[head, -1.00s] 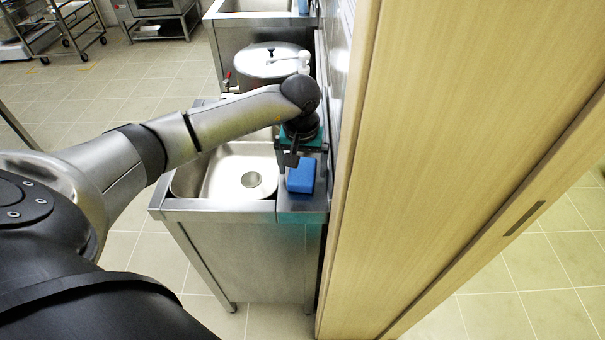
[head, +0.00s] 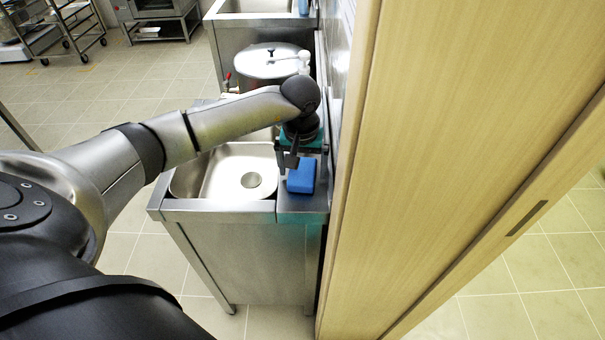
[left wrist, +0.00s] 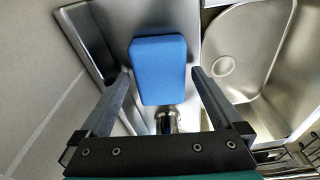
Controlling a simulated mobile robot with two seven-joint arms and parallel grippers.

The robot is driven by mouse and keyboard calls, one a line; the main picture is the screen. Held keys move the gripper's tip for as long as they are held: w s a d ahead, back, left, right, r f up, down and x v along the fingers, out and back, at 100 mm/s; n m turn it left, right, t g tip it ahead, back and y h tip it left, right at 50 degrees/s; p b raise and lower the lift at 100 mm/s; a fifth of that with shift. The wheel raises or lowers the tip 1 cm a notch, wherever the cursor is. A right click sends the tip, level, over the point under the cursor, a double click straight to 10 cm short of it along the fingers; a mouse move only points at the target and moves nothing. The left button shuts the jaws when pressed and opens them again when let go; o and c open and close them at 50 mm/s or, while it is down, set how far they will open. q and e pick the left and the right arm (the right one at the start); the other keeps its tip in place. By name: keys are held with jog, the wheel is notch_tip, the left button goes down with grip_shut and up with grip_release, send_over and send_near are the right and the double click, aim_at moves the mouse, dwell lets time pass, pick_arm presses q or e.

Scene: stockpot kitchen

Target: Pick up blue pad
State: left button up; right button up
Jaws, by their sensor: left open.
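The blue pad (head: 301,177) lies on the steel ledge to the right of the sink basin. It also shows in the left wrist view (left wrist: 160,68), as a rounded blue block. My left gripper (head: 290,165) is over the ledge at the pad, with the arm coming in from the left. In the left wrist view the left gripper (left wrist: 162,77) is open, with one finger on each side of the pad's near part and nothing held. I cannot tell whether the fingers touch the pad. My right gripper is not in view.
The sink basin (head: 228,172) is left of the ledge. A lidded stockpot (head: 268,64) stands behind it. A tall wooden panel (head: 450,150) rises close on the right of the counter. A tap part (left wrist: 166,121) shows near the pad in the left wrist view.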

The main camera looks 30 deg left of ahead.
aim_at(302, 171)
pick_arm(q)
jog(key=shift+c, duration=0.4)
jog(key=c, duration=1.2)
jog(key=shift+o, duration=0.2)
jog(key=shift+r, duration=0.15)
jog(key=shift+r+p, duration=0.15)
jog(key=shift+p, duration=0.15)
notch_tip(302, 171, up, 20)
jog(key=p, duration=0.1)
jog(key=shift+p, duration=0.4)
